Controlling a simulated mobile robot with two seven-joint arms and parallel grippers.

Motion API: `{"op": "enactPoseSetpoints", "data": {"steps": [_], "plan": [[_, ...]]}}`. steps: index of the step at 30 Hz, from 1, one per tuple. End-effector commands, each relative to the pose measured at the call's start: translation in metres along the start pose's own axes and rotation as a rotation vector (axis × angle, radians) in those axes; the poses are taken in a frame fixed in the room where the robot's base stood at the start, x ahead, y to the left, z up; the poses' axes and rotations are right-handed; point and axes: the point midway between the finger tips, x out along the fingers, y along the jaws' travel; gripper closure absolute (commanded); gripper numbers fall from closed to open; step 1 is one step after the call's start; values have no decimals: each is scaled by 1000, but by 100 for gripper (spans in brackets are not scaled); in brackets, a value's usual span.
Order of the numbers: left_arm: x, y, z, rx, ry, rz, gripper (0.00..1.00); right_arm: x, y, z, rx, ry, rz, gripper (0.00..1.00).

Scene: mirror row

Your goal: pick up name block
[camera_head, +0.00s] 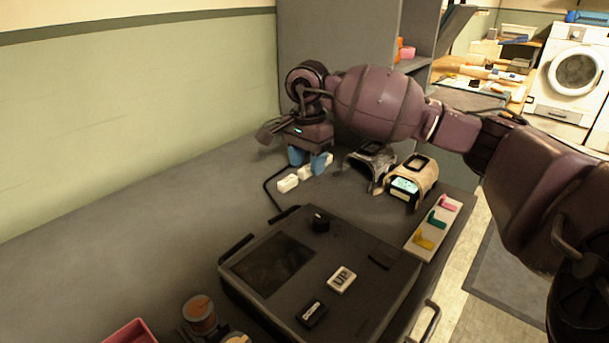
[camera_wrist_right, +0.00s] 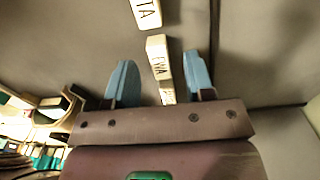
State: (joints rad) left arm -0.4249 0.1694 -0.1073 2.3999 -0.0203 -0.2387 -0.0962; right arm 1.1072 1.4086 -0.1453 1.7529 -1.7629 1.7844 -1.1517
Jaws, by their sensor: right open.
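Small white name blocks lie in a row on the grey counter (camera_head: 160,205). In the head view one block (camera_head: 288,183) is at the near left of the row, and another (camera_head: 305,173) is partly hidden by my right gripper (camera_head: 308,162). In the wrist view a block with letters like "EVA" (camera_wrist_right: 156,47) shows between the blue fingers of my right gripper (camera_wrist_right: 160,65). A second block ending in "TA" (camera_wrist_right: 146,13) is cut off by the top edge. My right gripper is open, pointing down over the row; contact cannot be told. My left gripper is not in view.
A dark case (camera_head: 345,300) carries a white "UP" block (camera_head: 341,280), a black block (camera_head: 311,313) and a knob (camera_head: 320,221). Dark (camera_head: 372,160) and tan (camera_head: 422,172) arched holders stand right of the row. A strip with coloured pieces (camera_head: 432,235) lies at the counter edge.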

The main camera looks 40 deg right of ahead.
Motion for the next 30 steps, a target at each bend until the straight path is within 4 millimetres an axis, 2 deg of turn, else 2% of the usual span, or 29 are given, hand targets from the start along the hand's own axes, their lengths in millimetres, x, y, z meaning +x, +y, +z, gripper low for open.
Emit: {"op": "enactPoseSetpoints", "data": {"steps": [1,3,10,18,20,30], "plan": [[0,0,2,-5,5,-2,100,11,0,0,-1,-2,6,51],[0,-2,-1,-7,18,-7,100,15,0,0,0,-2,3,51],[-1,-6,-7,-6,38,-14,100,12,0,0,0,-1,-2,51],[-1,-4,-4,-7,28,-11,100,12,0,0,0,-1,-1,92],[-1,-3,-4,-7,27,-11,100,12,0,0,0,-1,-1,100],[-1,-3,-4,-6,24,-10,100,6,0,0,0,0,-4,100]]}}
